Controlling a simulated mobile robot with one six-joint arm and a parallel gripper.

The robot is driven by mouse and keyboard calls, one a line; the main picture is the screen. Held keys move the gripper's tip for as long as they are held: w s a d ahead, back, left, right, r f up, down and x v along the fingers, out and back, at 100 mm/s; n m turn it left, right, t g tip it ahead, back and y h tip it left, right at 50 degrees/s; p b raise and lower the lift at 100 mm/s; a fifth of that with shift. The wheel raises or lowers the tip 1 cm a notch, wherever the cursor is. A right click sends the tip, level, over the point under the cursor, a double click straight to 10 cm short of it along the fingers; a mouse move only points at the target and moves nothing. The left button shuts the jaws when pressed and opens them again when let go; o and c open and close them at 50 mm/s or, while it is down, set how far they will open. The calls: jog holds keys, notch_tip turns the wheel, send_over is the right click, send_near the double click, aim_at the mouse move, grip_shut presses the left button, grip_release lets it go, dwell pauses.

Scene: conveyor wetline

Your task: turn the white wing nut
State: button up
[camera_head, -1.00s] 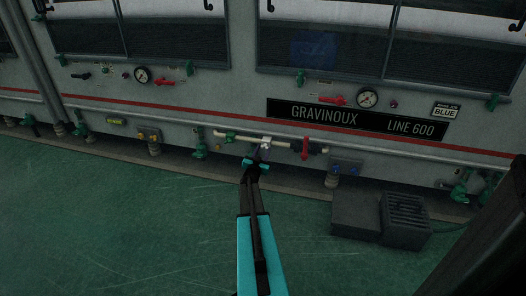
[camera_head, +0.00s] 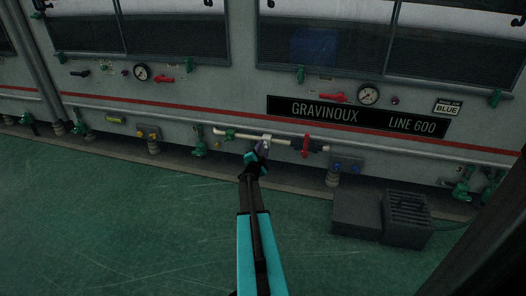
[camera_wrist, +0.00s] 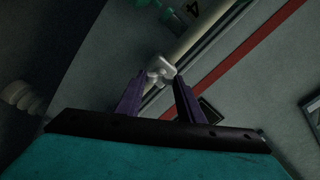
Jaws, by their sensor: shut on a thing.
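The white wing nut (camera_wrist: 161,68) sits on the pale pipe (camera_wrist: 200,35) in the wrist view, between the tips of my gripper's two purple fingers (camera_wrist: 160,82). My gripper is shut on it. In the head view the wing nut (camera_head: 265,142) is a small pale spot on the pipe (camera_head: 240,135), low on the machine front. My gripper (camera_head: 262,149) reaches it from below and partly hides it. The wrist looks tilted in the head view.
A red-handled valve (camera_head: 306,145) stands on the same pipe just right of my gripper. Dark boxes (camera_head: 370,213) stand on the floor at right. The green floor (camera_head: 120,230) at left is clear.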

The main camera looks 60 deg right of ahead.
jog(key=shift+w+m, duration=0.15)
jog(key=shift+m, duration=0.25)
jog(key=o, duration=1.1)
jog(key=shift+c, duration=0.2)
jog(key=shift+a, duration=0.1)
jog(key=shift+v, duration=0.75)
jog(key=p+v, duration=0.4)
jog(key=v, duration=0.8)
jog(key=shift+a, duration=0.1)
